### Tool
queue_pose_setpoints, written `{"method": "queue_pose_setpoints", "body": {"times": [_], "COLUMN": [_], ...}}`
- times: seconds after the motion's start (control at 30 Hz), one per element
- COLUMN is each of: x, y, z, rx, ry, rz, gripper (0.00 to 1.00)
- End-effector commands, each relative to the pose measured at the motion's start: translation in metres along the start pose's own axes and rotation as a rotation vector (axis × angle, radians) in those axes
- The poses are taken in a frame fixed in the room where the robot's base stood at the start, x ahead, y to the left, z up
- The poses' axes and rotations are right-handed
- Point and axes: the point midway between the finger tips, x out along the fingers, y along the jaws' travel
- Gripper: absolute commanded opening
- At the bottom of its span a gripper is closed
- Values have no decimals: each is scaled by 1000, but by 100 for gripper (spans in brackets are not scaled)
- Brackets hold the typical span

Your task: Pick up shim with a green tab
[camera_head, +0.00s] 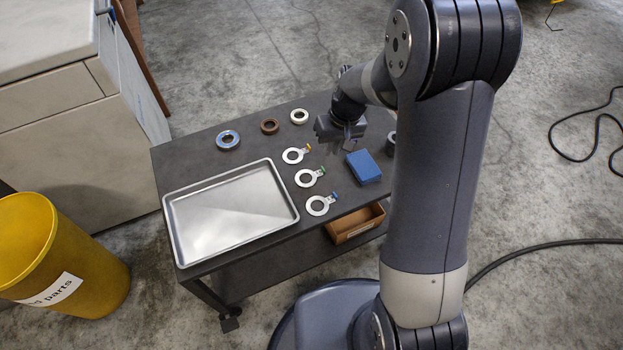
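The shim with a green tab (306,178) is a flat silver ring lying on the dark table top, in the middle of a column of three shims. Its green tab points right. Another shim (293,155) with an orange tab lies behind it, and one (319,206) with a blue tab lies in front of it. My gripper (335,147) is above the table, behind and to the right of the green-tab shim and apart from it. It is small and dark here, and I cannot make out whether its fingers are open or shut.
An empty metal tray (182,230) fills the table's left part. A blue block (363,167) sits right of the shims. A blue ring (228,140), a brown ring (270,126) and a cream ring (299,116) lie along the back. A cardboard box (355,225) sits on the lower shelf.

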Motion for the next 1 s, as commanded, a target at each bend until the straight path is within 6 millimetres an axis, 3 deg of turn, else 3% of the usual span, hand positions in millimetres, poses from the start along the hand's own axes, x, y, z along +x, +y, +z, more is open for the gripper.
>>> {"method": "queue_pose_setpoints", "body": {"times": [0.1,0.37,0.7,0.93,1.0], "x": [22,39,84,86,86], "y": [0,-1,-2,-2,-2], "z": [1,2,4,3,3], "rx": [-1,0,-1,0,0], "ry": [-4,-2,-3,0,0], "rz": [-1,-1,0,0,0], "gripper": [12,12,12,12,7]}}
